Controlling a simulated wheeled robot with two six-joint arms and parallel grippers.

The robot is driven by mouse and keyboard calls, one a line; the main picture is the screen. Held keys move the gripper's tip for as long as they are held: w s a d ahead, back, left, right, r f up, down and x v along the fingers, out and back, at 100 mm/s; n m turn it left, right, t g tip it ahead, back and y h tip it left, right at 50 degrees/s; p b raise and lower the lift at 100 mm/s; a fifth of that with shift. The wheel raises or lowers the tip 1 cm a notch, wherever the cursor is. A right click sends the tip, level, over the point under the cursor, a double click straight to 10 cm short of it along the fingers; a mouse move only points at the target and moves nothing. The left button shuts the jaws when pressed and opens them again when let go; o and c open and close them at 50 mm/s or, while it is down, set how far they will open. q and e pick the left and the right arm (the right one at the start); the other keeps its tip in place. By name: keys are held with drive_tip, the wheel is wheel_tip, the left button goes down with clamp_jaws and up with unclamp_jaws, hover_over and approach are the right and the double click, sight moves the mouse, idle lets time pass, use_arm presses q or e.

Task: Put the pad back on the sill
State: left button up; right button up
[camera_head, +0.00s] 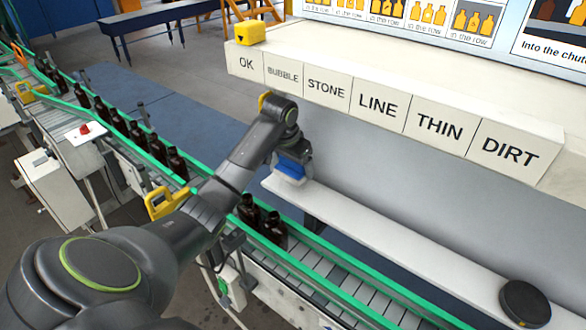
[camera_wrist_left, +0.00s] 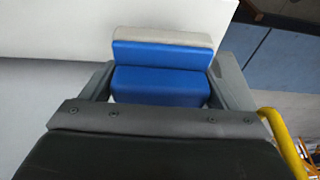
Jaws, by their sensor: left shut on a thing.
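The pad (camera_head: 290,169) is a blue block, held at the left end of the sill (camera_head: 385,237), a long white ledge. In the left wrist view the pad (camera_wrist_left: 160,78) shows blue with a pale grey layer along its far side. My left gripper (camera_head: 292,158) is shut on it, with one grey finger on each side. The sill (camera_wrist_left: 60,25) also shows in the left wrist view, beyond the pad. I cannot tell whether the pad touches the sill. My right gripper is not in view.
A black round object (camera_head: 525,302) stands at the sill's right end; the sill between is bare. A labelled white shelf (camera_head: 395,90) runs above, with a yellow block (camera_head: 250,33) on it. A green-railed conveyor with amber bottles (camera_head: 273,230) runs in front.

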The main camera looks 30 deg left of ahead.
sight(288, 169)
use_arm(q)
wheel_tip(288, 169, down, 2)
drive_tip(key=shift+a+f+p, duration=0.1)
drive_tip(key=shift+f+p, duration=0.1)
drive_tip(key=shift+p, duration=0.4)
drive_tip(key=shift+s+f, duration=0.1)
drive_tip(key=shift+f, duration=0.35)
drive_tip(key=shift+f, duration=0.1)
drive_tip(key=o, duration=0.9)
drive_tip(key=b+v, duration=0.2)
drive_tip(key=v, duration=0.4)
drive_tip(key=shift+r, duration=0.2)
drive_tip(key=shift+s+r+b, duration=0.15)
drive_tip(key=shift+r+b, duration=0.15)
drive_tip(key=shift+r, duration=0.35)
